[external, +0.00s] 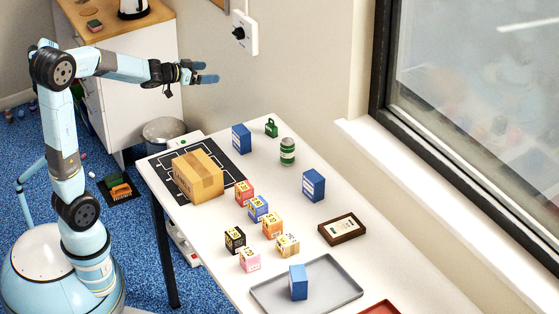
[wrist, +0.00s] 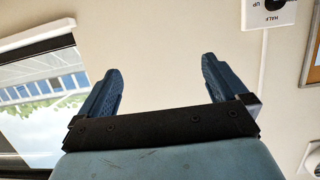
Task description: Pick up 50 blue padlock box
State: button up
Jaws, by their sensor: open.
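A small blue box (external: 258,208) with a pale label sits in a cluster of small coloured boxes mid-table; its print is too small to read. Three larger blue boxes also stand there: one at the far end (external: 241,139), one on the right (external: 313,185), and one (external: 299,283) in the grey tray. I cannot tell which is the 50 padlock box. My gripper (external: 206,74) is open and empty, raised beyond the table's far left end, well away from all boxes. The wrist view shows its two blue fingers (wrist: 160,72) spread apart, with no box in sight.
A brown carton (external: 198,175) sits on a black mat at the table's far left. A green padlock (external: 271,128), a green can (external: 288,151), a brown framed tray (external: 342,229) and the grey tray (external: 334,294) share the table. Wall and window border its right.

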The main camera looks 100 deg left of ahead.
send_near(236, 132)
jog(key=x, duration=0.7)
jog(key=shift+f, duration=0.25)
jog(key=shift+x, duration=2.7)
jog(key=shift+a+r, duration=0.1)
jog(key=c, duration=1.1)
jog(key=shift+r, duration=0.1)
